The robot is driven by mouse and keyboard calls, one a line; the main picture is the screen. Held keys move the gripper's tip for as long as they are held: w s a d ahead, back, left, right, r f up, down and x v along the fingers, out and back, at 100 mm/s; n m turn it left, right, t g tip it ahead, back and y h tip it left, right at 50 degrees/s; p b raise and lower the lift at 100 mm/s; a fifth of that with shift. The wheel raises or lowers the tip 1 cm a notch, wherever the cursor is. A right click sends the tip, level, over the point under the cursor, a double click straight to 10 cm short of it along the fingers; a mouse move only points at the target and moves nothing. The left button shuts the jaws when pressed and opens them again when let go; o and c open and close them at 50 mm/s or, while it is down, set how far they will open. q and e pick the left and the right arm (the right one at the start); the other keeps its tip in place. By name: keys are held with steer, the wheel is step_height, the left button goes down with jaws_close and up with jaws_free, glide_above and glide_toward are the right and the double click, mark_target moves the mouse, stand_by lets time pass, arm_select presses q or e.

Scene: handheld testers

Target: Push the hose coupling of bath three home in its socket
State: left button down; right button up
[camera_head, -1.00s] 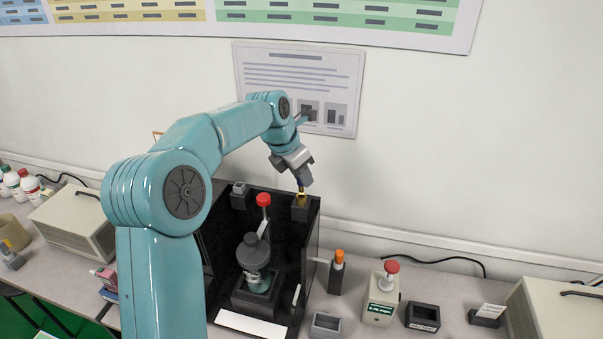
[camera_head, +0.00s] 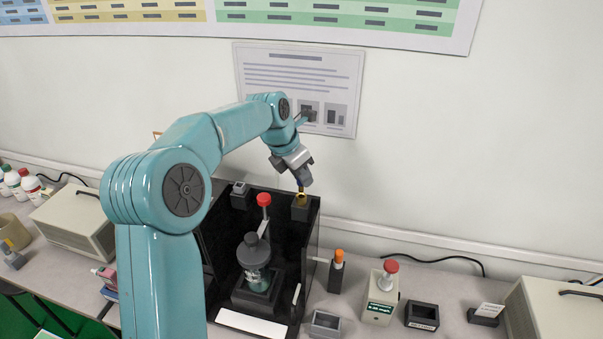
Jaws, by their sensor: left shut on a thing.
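My left gripper (camera_head: 303,181) comes down from above at the back right corner of a black open-fronted box (camera_head: 312,240). It is shut on the hose coupling (camera_head: 301,195), a small brass-coloured piece. The coupling is at the top of a dark block, the socket (camera_head: 299,212), at the box's back right. How deep the coupling sits in it is too small to tell. My right gripper is not in view.
Inside the box stand a grey-capped glass vessel (camera_head: 253,255) and a red-knobbed lever (camera_head: 264,200). To the right are an orange-topped holder (camera_head: 337,270), a red-buttoned meter (camera_head: 381,297) and a black tray (camera_head: 422,316). A beige case (camera_head: 72,222) stands left.

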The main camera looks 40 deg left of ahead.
mark_target(301, 185)
arm_select(q)
steer(key=shift+f+b, duration=1.2)
steer(key=shift+f, duration=0.75)
steer(key=c, duration=0.9)
jaws_free()
steer(key=shift+r, duration=0.15)
steer(key=v, duration=1.6)
steer(key=shift+d, duration=0.1)
